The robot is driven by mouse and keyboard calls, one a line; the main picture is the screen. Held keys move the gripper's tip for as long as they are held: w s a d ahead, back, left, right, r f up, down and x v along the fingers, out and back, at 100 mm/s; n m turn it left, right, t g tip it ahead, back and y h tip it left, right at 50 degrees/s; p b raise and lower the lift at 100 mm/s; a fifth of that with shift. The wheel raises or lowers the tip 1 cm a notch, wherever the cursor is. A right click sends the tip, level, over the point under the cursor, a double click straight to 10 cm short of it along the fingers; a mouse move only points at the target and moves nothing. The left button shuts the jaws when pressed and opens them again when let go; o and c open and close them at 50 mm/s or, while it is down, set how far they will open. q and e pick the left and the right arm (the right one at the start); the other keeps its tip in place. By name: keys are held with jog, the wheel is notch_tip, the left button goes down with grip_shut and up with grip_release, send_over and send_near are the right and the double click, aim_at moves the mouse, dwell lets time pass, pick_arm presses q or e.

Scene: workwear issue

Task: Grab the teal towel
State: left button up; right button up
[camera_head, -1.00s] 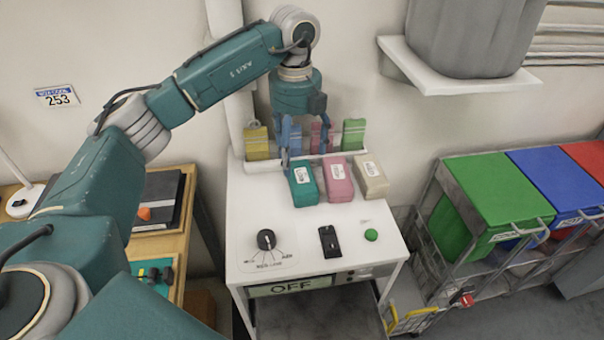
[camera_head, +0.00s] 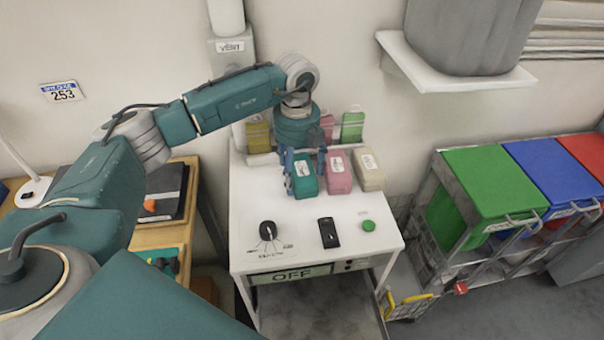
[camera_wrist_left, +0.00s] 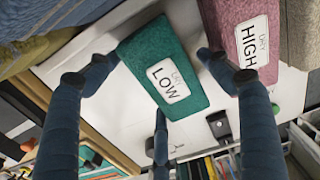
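The teal towel (camera_head: 306,186) is a folded block on the white table, leftmost of a row of three. In the left wrist view the teal towel (camera_wrist_left: 160,62) carries a white label reading "LOW". My left gripper (camera_head: 305,168) is above and around it, pointing down. In the wrist view its blue fingers (camera_wrist_left: 158,66) are spread, two on either side of the towel and a third by its near end. I cannot tell whether they touch it. My right gripper is in neither view.
A pink towel (camera_head: 339,183) labelled "HIGH" sits close to the right of the teal one, then a beige towel (camera_head: 368,180). A black knob (camera_head: 269,228), a black switch (camera_head: 328,233) and a green button (camera_head: 368,225) are toward the table's front. Coloured packs stand behind.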

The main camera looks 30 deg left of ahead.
pick_arm(q)
jog(key=c, duration=1)
jog(key=shift+r, duration=0.1)
jog(key=shift+c, duration=0.2)
